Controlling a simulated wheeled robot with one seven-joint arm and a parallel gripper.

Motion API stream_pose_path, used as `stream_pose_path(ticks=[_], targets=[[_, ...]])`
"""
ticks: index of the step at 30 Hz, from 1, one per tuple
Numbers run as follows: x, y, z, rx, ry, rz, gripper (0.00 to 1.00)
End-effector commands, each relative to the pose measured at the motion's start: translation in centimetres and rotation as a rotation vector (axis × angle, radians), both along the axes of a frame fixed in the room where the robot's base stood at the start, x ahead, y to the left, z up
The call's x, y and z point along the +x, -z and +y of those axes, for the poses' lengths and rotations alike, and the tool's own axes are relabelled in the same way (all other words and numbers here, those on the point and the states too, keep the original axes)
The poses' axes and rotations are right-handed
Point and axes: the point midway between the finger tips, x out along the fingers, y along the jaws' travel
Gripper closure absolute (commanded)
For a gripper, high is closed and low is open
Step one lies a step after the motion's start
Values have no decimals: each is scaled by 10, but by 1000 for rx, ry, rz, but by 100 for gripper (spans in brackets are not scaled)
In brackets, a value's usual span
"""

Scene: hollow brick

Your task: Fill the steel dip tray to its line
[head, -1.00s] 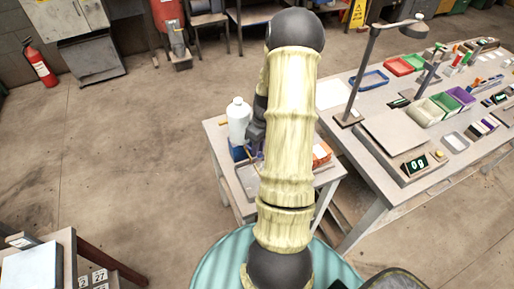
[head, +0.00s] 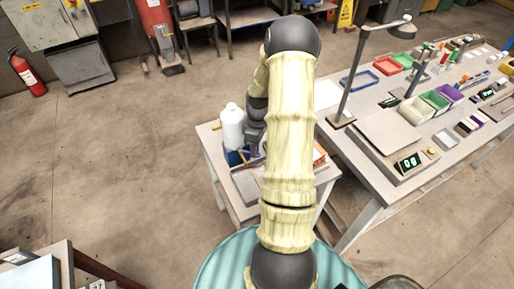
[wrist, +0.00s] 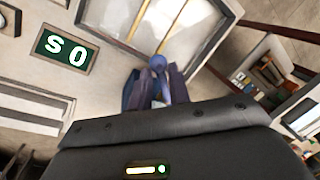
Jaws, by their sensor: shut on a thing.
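A grey, shallow steel tray (head: 244,184) lies on the small table, partly hidden by my arm. In the wrist view a pale metal tray (wrist: 190,32) with a rim fills the top middle, and a thin yellow-brown stick (wrist: 140,18) crosses it. My gripper (wrist: 156,88) is at the tray's near edge, its dark fingers shut on a small blue-purple thing (wrist: 158,64). In the head view my gripper (head: 257,146) is mostly hidden by my arm. I cannot make out the tray's line or its liquid level.
A white bottle (head: 232,127) stands at the small table's back left, by a blue thing (head: 235,157). An orange box (head: 319,154) is at its right. The long bench (head: 350,160) at right holds bins and a scale.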

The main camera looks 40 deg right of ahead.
Motion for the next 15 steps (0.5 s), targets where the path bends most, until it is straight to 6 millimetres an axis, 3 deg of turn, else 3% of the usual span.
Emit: stream_pose_path(ticks=[6,7,8,15], targets=[[0,-1,-1,-1,2,-2,100],[0,-1,-1,-1,2,-2,76],[0,-1,-1,-1,3,-1,70],[0,0,-1,-1,3,-1,67]])
